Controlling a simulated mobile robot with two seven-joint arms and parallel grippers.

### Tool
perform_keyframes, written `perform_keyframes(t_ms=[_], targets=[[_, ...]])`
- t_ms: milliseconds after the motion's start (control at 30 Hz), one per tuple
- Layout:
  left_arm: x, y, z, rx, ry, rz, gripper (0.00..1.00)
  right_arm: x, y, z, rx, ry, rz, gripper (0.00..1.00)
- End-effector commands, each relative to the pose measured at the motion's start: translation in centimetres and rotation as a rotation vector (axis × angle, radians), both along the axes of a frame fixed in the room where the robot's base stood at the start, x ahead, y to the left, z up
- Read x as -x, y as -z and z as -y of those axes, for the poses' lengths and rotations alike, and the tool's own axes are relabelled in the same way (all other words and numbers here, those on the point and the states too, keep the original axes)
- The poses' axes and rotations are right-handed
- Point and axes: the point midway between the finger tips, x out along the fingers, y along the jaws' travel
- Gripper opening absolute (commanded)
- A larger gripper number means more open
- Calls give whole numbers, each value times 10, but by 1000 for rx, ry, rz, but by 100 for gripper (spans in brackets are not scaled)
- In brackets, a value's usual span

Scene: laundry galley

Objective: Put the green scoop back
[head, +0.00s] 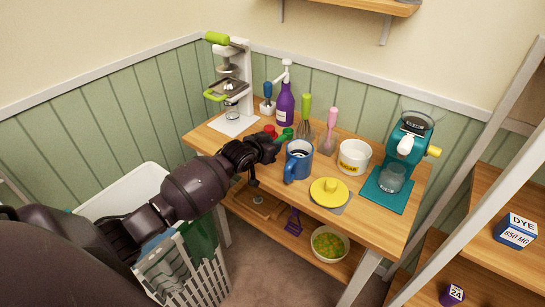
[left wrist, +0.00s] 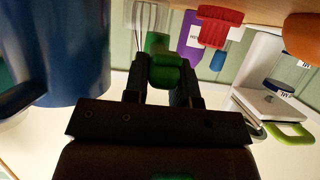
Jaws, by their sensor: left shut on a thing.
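My left gripper (head: 274,143) reaches over the left part of the wooden table and is shut on the green scoop (head: 286,134). In the left wrist view the green scoop (left wrist: 163,66) sits between the two fingers (left wrist: 165,88); much of it is hidden by the gripper. A blue mug (head: 298,160) stands just to the right of the gripper and fills the left side of the left wrist view (left wrist: 55,50). My right gripper is not in view.
A red item (head: 269,130) lies just behind the gripper. The purple pump bottle (head: 285,103), whisk (head: 305,115), white tub (head: 354,157), yellow lid (head: 329,192) and teal machine (head: 404,150) crowd the table (head: 215,136). A white press (head: 234,85) stands at the left end.

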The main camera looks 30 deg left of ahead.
Motion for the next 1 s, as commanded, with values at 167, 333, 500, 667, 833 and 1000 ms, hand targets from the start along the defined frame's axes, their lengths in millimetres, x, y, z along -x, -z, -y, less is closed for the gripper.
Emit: perform_keyframes(t_ms=[167,333,500,667,833,1000], targets=[[0,11,0,1,0,-1,0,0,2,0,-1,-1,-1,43],[0,36,0,1,-1,-4,0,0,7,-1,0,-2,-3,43],[0,45,0,0,-1,1,0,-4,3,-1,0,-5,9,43],[0,43,0,0,0,2,0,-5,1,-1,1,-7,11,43],[0,47,0,0,-1,0,0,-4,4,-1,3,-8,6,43],[0,46,0,0,0,1,50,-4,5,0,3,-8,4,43]])
